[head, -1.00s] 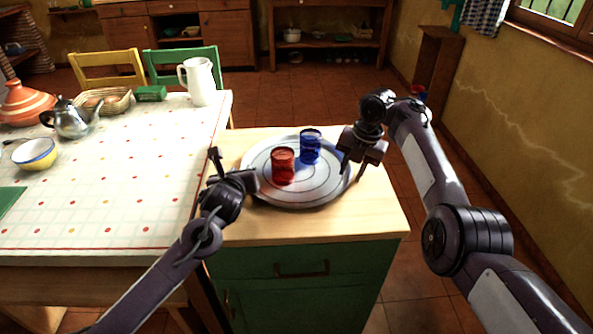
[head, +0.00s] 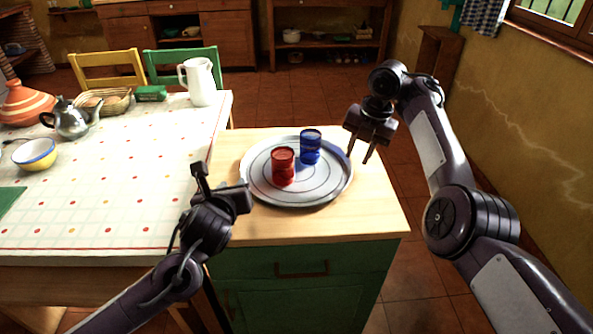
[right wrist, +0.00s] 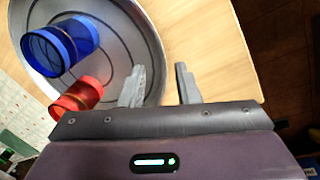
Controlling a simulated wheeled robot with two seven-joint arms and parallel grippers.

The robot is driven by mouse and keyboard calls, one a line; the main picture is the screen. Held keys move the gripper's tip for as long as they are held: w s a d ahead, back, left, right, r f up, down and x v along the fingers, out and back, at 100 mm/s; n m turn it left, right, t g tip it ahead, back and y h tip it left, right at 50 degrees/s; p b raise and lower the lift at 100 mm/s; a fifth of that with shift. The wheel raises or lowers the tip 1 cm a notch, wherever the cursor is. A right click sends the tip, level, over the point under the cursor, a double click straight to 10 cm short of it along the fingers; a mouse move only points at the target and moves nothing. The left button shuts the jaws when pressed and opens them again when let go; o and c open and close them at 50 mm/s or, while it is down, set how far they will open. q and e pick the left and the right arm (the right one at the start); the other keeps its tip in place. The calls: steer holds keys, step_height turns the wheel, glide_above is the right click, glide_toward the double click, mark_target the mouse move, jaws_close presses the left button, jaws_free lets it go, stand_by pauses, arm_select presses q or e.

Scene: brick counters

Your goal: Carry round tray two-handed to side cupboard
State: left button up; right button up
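The round grey tray (head: 318,192) lies flat on the wooden top of the green side cupboard (head: 285,222). A red glass (head: 283,166) and a blue glass (head: 310,148) stand upright on it. My left gripper (head: 222,180) is left of the tray, apart from it, with its fingers spread and empty. My right gripper (head: 360,154) is above and right of the tray's right rim, open and empty. In the right wrist view its two fingers (right wrist: 160,85) are apart, with the tray rim (right wrist: 152,45), blue glass (right wrist: 60,45) and red glass (right wrist: 78,97) beyond.
The dining table (head: 110,215) adjoins the cupboard on the left, holding a white jug (head: 199,82), a teapot (head: 72,119), a bowl (head: 35,154) and a basket (head: 103,101). Bare wood shows in front of the tray. A wall (head: 530,120) stands at the right.

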steer(key=r, duration=0.4)
steer(key=d+r, duration=0.1)
steer(key=shift+s+r, duration=0.25)
steer(key=shift+r, duration=0.15)
